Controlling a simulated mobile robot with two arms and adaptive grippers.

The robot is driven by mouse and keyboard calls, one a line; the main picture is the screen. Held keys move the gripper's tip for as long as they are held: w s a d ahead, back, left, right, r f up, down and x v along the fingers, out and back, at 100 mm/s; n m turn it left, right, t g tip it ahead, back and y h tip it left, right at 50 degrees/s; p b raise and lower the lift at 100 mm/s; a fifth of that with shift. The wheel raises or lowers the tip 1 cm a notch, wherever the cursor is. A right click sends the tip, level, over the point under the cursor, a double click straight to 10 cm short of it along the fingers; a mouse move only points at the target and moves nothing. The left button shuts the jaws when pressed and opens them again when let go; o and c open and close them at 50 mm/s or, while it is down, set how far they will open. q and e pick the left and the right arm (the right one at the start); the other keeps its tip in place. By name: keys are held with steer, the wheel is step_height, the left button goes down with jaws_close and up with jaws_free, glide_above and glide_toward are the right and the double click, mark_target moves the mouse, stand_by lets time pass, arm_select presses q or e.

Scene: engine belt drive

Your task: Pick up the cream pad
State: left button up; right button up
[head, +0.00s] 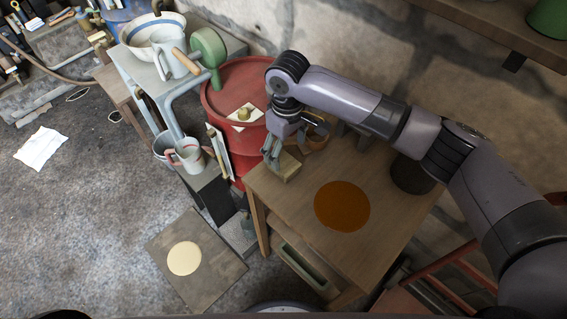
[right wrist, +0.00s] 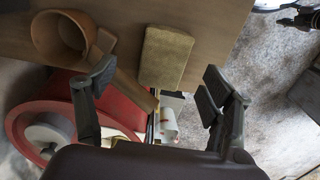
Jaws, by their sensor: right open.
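A small rectangular cream-tan pad (head: 289,168) lies near the left edge of the wooden table (head: 378,237). It also shows in the right wrist view (right wrist: 166,56), ahead of my fingers and roughly between their lines. My right gripper (head: 272,160) is right beside the pad in the head view. In the right wrist view my gripper (right wrist: 158,82) has its two fingers wide apart, with nothing held between them. I cannot tell whether a finger touches the pad. My left gripper is not in view.
An orange-brown disc (head: 342,206) lies on the table. A brown cup (right wrist: 60,36) stands close to my fingers. A red drum (head: 234,92) stands beside the table. A flat board (head: 222,279) with a cream disc (head: 184,258) is lower left.

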mark_target(284, 163)
steer(key=shift+f, duration=0.55)
steer(key=f, duration=0.5)
steer(key=shift+s+a, duration=0.15)
steer(key=shift+a, duration=0.1)
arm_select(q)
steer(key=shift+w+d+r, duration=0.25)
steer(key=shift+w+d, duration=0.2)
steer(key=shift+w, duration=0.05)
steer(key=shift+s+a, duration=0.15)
arm_select(e)
steer(key=c, duration=1.1)
steer(key=shift+r, duration=0.1)
steer(key=shift+c, duration=0.3)
steer(key=shift+r, duration=0.6)
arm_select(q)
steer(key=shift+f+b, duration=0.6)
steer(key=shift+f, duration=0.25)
arm_select(e)
steer(key=s+a, duration=1.2)
steer(key=shift+s+a, duration=0.35)
steer(key=shift+a, duration=0.05)
